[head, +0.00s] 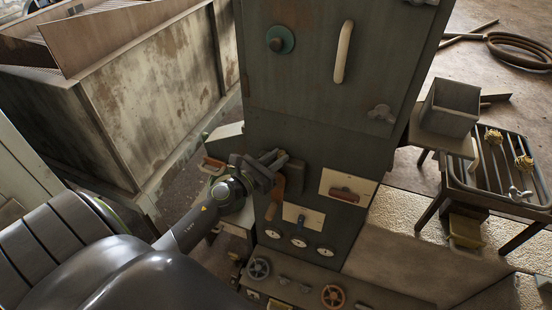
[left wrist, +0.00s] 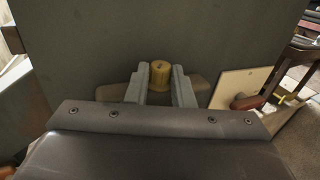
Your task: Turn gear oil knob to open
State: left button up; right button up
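My left gripper (head: 268,163) is at the front of the grey-green cabinet (head: 315,140). In the left wrist view its two grey fingers (left wrist: 160,90) stand on either side of a small ribbed brass knob (left wrist: 160,73). The knob fits closely between them, but I cannot tell whether they press on it. A brown bar (left wrist: 203,83) shows behind the fingers on both sides; they hide part of it. In the head view a brown part (head: 294,178) shows just right of the fingers, and an orange-brown handle (head: 271,210) hangs below. No gear oil label is readable. My right gripper is not in view.
A cream plate with a red-brown handle (head: 344,194) is right of the gripper. Gauges (head: 299,242) and handwheels (head: 333,296) sit lower. A rusty bin (head: 140,90) stands left; a metal rack (head: 500,165) and a square box (head: 450,105) stand right.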

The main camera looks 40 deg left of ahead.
pick_arm(q)
jog(key=o, duration=0.4)
jog(key=shift+r, duration=0.1)
jog(key=shift+o, duration=0.2)
